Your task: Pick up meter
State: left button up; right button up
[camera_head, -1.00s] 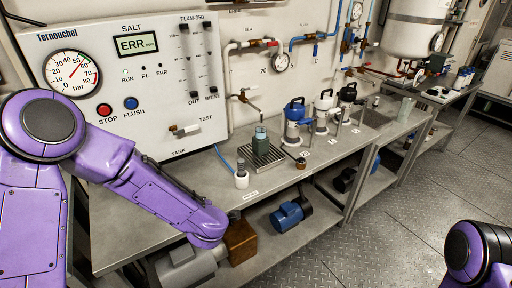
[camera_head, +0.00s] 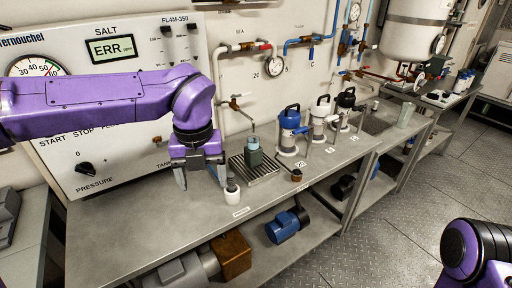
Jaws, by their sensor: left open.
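My left gripper (camera_head: 201,178) is open and empty, pointing down over the bench to the left of a small white cup. A dark grey, pen-like piece (camera_head: 231,181) stands upright in the white cup (camera_head: 232,196); it may be the meter, but I cannot tell for sure. The right fingertip is close to this piece, and I cannot tell whether they touch. A grey-green block with a clear container (camera_head: 254,155) on top stands on the drain grate behind. My right arm shows at the bottom right; its gripper is out of view.
The bench (camera_head: 150,230) is clear in front and to the left. The control panel (camera_head: 100,110) rises behind the left arm. A tap (camera_head: 236,103) hangs above the drain grate (camera_head: 265,172). A small brown cup (camera_head: 296,175) and blue, white and black-topped canisters (camera_head: 289,130) stand rightward.

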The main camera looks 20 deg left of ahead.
aim_at(253, 153)
jog(key=i, duration=1.2)
